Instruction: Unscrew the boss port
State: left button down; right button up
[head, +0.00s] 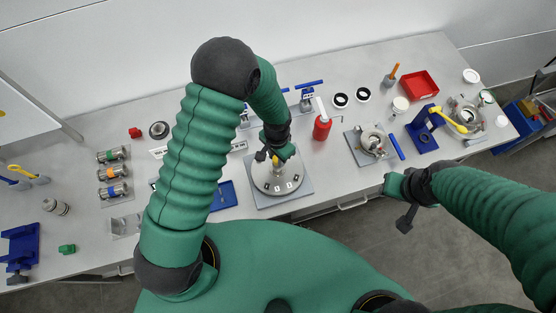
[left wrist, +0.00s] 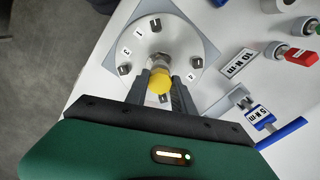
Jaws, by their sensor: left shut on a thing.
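The boss port appears to be the yellow-topped metal fitting (left wrist: 158,80) at the middle of a round grey flange plate (left wrist: 146,42). In the head view the flange plate (head: 268,189) lies on a square grey base. Bolts and number labels ring the plate. My left gripper (head: 277,160) is above the plate's middle, with its jaws shut on the fitting. In the left wrist view its two dark fingers (left wrist: 160,88) flank the yellow part, and they hide some of the metal below. My right gripper (head: 390,186) hangs off the table's front edge, away from the plate; its jaw state is unclear.
Two blue-handled torque wrenches, one a blue-handled tool (left wrist: 256,113) labelled 5 N m, stand behind the plate. A red bottle (head: 322,127) and a grey fixture (head: 372,144) stand to its right. A blue tray (head: 223,195) lies to its left.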

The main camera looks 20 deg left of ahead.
pick_arm(q)
jog(key=shift+r+p, duration=2.1)
jog(key=shift+r, duration=0.8)
jog(key=shift+f, duration=0.1)
